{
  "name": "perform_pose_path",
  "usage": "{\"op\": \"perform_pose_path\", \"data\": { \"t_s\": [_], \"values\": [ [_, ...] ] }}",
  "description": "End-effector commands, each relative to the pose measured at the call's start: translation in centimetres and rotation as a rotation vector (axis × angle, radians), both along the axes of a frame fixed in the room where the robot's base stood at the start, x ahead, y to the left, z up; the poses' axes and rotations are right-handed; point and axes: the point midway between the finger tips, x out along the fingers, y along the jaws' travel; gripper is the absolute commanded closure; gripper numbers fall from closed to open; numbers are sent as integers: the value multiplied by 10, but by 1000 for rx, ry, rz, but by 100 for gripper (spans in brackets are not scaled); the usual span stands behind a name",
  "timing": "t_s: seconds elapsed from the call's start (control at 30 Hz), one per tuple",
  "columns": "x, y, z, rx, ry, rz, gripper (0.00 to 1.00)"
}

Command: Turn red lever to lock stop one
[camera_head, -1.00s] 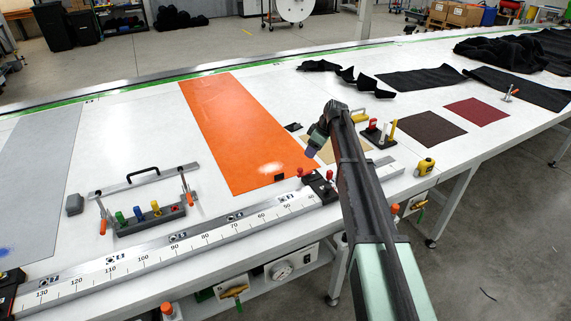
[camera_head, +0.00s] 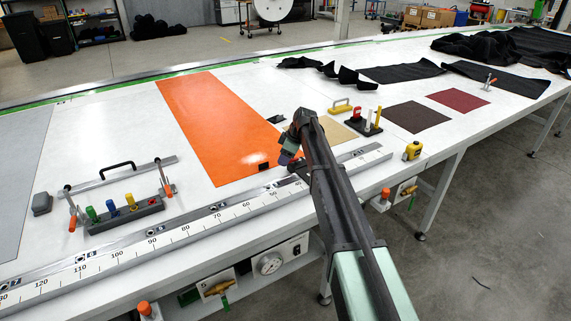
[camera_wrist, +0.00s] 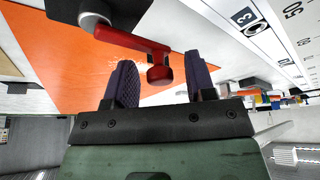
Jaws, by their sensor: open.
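The red lever (camera_wrist: 135,41) shows large in the wrist view, pivoting on a grey and black mount (camera_wrist: 98,12) at the upper left. Its rounded knob (camera_wrist: 159,76) hangs in the gap between my fingers. My gripper (camera_wrist: 160,72) is open, with one dark ridged finger on each side of the knob. I cannot tell whether either finger touches it. In the head view my gripper (camera_head: 289,152) is beside the ruler rail, near the orange sheet's front corner. My arm hides most of the stop there.
The ruler rail (camera_head: 165,238) runs along the table's front edge. The orange sheet (camera_head: 215,130) lies behind it. A rack with coloured knobs (camera_head: 125,214) stands left, a small coloured-post stand (camera_head: 367,127) and a yellow tape measure (camera_head: 412,151) right.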

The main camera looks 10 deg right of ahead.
Motion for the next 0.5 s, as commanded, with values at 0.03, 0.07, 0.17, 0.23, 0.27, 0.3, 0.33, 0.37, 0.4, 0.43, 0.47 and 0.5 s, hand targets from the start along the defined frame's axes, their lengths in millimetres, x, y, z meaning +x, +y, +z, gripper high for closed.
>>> {"op": "perform_pose_path", "data": {
  "t_s": [0.03,0.07,0.17,0.23,0.27,0.3,0.33,0.37,0.4,0.43,0.47,0.5],
  "values": [
    [0,0,2,0,0,0,50],
    [0,0,2,0,0,0,50],
    [0,0,2,0,0,0,56],
    [0,0,2,0,0,0,67],
    [0,0,2,0,0,0,71],
    [0,0,2,0,0,0,77],
    [0,0,2,0,0,0,82],
    [0,0,2,0,0,0,87],
    [0,0,2,0,0,0,93],
    [0,0,2,0,0,0,97],
    [0,0,2,0,0,0,99],
    [0,0,2,0,0,0,99]
  ]
}}
